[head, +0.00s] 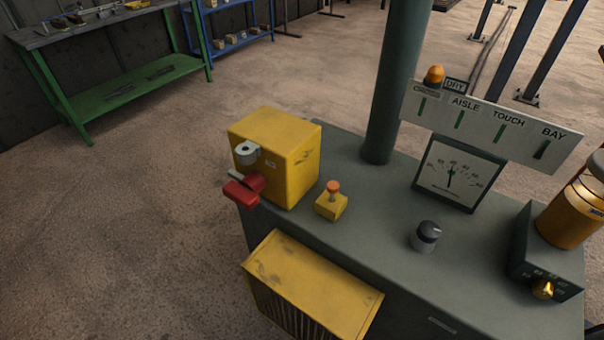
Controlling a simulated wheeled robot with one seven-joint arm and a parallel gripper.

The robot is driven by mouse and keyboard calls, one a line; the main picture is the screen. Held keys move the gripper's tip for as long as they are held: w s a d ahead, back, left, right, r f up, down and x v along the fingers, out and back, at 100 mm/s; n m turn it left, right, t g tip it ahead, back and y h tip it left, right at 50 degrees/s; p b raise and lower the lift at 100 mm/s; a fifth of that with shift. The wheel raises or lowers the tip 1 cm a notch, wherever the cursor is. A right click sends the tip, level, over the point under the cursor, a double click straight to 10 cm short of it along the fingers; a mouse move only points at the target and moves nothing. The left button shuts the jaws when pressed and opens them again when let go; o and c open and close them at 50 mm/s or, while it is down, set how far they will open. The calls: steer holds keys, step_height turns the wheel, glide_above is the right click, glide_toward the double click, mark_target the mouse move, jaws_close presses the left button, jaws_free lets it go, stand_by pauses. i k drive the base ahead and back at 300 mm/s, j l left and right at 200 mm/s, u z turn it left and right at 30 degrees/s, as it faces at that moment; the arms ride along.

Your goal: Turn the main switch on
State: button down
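A yellow box (290,157) stands on the left end of a grey-green cabinet top (385,235). On its front left face is a red rotary handle (243,189), which looks like the main switch. The handle sticks out toward the lower left. A grey ring-shaped part (246,152) sits above the handle. Small labels on the box are too small to read. I cannot tell from this view which position the handle is in. My gripper is not in view.
A gauge (456,178), a sign panel (490,127), an amber lamp (577,212) and a green post (397,80) stand behind and right. A yellow vented housing (312,280) projects in front. Open floor lies left.

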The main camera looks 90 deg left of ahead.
mark_target(244, 194)
steer(key=u, duration=2.2)
steer(key=k+l+u, duration=0.1)
steer(key=k, duration=0.35)
steer(key=i+l, duration=0.05)
